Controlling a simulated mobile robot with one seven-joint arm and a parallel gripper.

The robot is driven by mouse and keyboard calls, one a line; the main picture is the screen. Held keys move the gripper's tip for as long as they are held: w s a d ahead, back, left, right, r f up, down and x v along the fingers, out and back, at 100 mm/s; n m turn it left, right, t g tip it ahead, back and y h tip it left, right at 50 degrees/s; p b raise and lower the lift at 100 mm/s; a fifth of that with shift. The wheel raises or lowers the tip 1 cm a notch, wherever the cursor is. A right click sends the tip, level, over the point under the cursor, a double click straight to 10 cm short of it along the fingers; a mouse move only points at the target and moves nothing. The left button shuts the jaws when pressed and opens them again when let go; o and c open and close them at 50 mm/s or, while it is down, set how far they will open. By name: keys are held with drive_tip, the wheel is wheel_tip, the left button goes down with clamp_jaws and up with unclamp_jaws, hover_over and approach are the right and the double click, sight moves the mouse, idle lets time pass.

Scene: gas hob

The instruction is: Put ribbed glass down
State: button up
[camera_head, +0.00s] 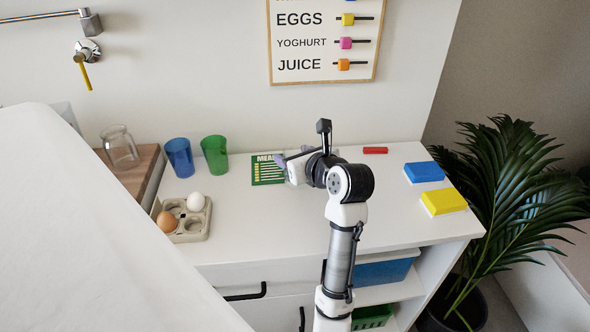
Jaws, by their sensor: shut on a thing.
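My gripper (287,164) is over the white counter, in front of the green menu card. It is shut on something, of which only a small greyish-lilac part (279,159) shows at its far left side. This seems to be the ribbed glass, but its shape, tilt and any contact with the counter are hidden behind my gripper. A blue tumbler (179,158) and a green tumbler (215,155) stand upright to the left, apart from my gripper. A clear glass (120,147) stands on the wooden board (137,182) further left.
An egg tray (189,229) with a brown and a white egg is at the front left. The menu card (266,172) lies beside my gripper. A red block (375,150), a blue block (424,172) and a yellow block (443,201) lie to the right. Bare counter (245,225) lies in front.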

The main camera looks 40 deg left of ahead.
drive_tip(key=shift+f, duration=2)
drive_tip(key=shift+f, duration=0.15)
drive_tip(key=o, duration=1.1)
